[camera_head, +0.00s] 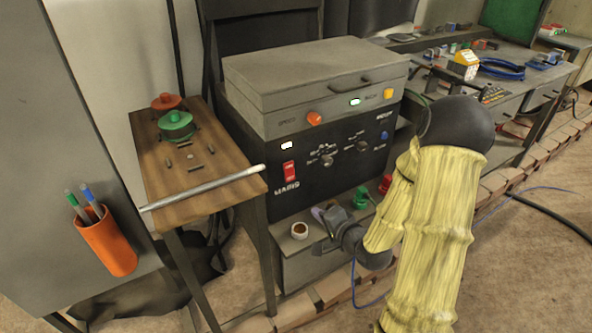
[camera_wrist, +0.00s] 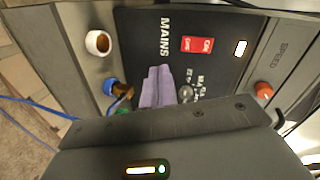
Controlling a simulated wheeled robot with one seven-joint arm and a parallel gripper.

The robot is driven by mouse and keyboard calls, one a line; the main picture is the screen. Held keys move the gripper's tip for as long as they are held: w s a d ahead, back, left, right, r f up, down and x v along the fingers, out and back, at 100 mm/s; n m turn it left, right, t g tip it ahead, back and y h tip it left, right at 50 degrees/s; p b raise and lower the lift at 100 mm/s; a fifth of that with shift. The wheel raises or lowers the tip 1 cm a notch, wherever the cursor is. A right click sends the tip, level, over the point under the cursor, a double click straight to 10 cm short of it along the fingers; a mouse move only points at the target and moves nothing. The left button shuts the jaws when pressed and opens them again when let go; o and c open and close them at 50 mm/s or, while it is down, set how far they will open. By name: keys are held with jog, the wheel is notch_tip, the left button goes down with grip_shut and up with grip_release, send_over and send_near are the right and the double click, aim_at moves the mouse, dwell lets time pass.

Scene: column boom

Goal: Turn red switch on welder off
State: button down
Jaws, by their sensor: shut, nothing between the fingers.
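The red switch (camera_head: 290,172) sits on the left part of the welder's black front panel (camera_head: 262,145), above the "MAINS" lettering. A small white light (camera_head: 287,146) above it is lit. In the wrist view the red switch (camera_wrist: 198,44) is unobstructed, with "MAINS" printed beside it. I cannot tell its position clearly. My gripper (camera_head: 322,212) is low in front of the welder, below and to the right of the switch and apart from it. In the wrist view its purplish-grey fingers (camera_wrist: 157,80) are together and empty, pointing at the panel.
Green and red connectors (camera_head: 361,197) stick out near my gripper. A white cup-like piece (camera_head: 299,230) is on the lower ledge. An orange knob (camera_head: 314,119) is above the panel. A wooden table (camera_head: 185,212) with a metal rod (camera_head: 203,188) stands at left.

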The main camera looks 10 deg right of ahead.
jog(key=r+m, duration=0.1)
jog(key=r+t, duration=0.1)
jog(key=r+m+t, duration=0.1)
jog(key=shift+w+d+m+y+p, duration=0.25)
jog(key=shift+d+m+y+p, duration=0.05)
jog(key=shift+d+y+p, duration=0.1)
jog(key=shift+a, duration=0.2)
jog(key=b, duration=0.8)
send_near(291, 177)
jog(key=x, duration=0.7)
